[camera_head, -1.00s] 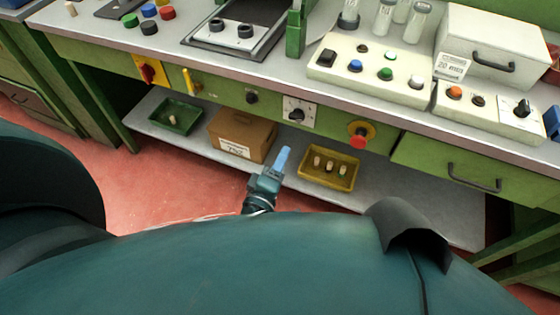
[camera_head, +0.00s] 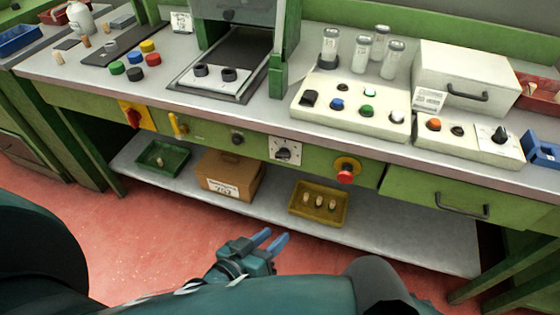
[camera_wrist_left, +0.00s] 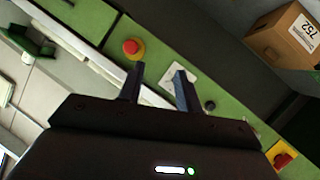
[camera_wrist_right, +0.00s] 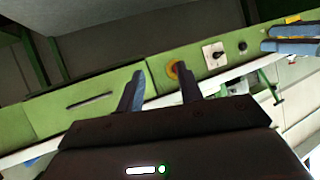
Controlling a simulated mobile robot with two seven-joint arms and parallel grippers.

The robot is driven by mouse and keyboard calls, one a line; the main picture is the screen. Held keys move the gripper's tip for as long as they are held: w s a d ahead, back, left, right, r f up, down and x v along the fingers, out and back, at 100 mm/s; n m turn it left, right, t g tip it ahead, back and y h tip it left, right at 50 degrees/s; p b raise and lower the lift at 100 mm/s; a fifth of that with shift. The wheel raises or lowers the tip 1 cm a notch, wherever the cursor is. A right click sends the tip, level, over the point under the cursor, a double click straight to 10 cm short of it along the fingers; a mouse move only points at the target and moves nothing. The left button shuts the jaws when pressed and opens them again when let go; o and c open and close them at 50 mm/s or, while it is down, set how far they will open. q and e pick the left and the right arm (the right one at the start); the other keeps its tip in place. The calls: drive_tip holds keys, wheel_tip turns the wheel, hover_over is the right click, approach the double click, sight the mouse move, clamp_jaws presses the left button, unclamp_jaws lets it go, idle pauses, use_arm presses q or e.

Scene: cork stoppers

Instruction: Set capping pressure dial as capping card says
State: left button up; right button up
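A dial with a black knob on a white plate (camera_head: 284,150) sits on the green front panel of the bench; its scale is too small to read. A small printed card (camera_head: 429,99) leans on the white box at the right, its text unreadable here. My left gripper (camera_head: 272,241) is open and empty, below and in front of the panel. In the left wrist view, the dial plate (camera_wrist_left: 195,76) is partly hidden behind a finger. My right gripper (camera_wrist_right: 160,88) is open and empty; the dial plate (camera_wrist_right: 214,54) shows right of its fingers.
Next to the dial are a red button (camera_head: 345,176) and a small black knob (camera_head: 237,138). A second dial (camera_head: 500,135) is on a white control box at the right. The lower shelf holds a cardboard box (camera_head: 230,175) and a yellow tray (camera_head: 319,220).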

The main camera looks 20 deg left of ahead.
use_arm(q)
drive_tip(key=w+a+n+t+y+b, duration=0.1)
drive_tip(key=w+a+n+t+b, duration=0.3)
drive_tip(key=n, duration=0.6)
drive_tip(key=n+t+y, duration=0.1)
drive_tip(key=n+y, duration=0.2)
drive_tip(key=n, duration=0.6)
approach(282, 158)
drive_tip(key=w, duration=0.8)
drive_tip(key=shift+w+d+p, duration=0.15)
drive_tip(key=shift+d+p, duration=0.05)
drive_tip(key=shift+p, duration=0.1)
drive_tip(key=shift+w, duration=0.45)
use_arm(e)
drive_tip(key=shift+f+m+t, duration=0.3)
drive_tip(key=shift+f, duration=0.15)
